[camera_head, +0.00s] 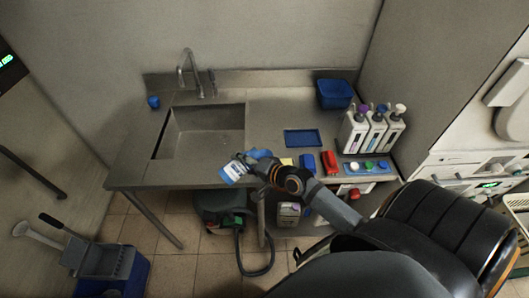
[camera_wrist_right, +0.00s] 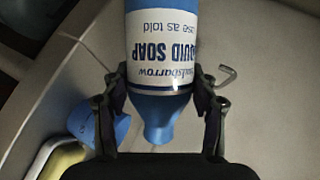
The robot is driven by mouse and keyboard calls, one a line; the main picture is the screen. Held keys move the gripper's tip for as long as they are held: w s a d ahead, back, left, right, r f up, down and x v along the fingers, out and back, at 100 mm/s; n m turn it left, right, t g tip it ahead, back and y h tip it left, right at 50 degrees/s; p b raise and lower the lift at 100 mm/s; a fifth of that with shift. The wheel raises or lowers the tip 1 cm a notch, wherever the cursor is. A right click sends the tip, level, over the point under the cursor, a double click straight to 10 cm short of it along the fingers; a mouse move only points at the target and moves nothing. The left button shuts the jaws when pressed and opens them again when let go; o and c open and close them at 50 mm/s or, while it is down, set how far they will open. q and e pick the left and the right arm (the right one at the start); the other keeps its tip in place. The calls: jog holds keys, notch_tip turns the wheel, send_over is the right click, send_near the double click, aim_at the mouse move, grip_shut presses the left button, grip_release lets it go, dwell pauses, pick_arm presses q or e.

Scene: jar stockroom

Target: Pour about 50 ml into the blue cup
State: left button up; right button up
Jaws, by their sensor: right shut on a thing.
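My right gripper (camera_head: 249,166) is shut on a soap bottle (camera_head: 233,174) with a white and blue label, held over the front of the steel counter below the sink. In the right wrist view the fingers (camera_wrist_right: 157,92) clasp the bottle (camera_wrist_right: 160,45) from both sides; its label reads upside down and its blue narrow end points down the picture. A small blue cup-like thing (camera_head: 153,102) stands left of the sink. Another blue thing (camera_head: 262,153) lies close behind the gripper; the wrist view shows it at lower left (camera_wrist_right: 96,122). Whether that is a cup is unclear. My left gripper is out of view.
The sink (camera_head: 205,132) with its tap (camera_head: 186,68) lies behind the bottle. A blue tray (camera_head: 302,138), a blue bin (camera_head: 335,93), a red item (camera_head: 330,162) and pump bottles (camera_head: 373,132) stand to the right. Counter between sink and tray is fairly clear.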

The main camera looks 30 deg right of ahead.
jog(key=shift+d, duration=0.1)
jog(key=shift+f+n, duration=0.15)
jog(key=shift+n, duration=0.15)
dwell(1.4)
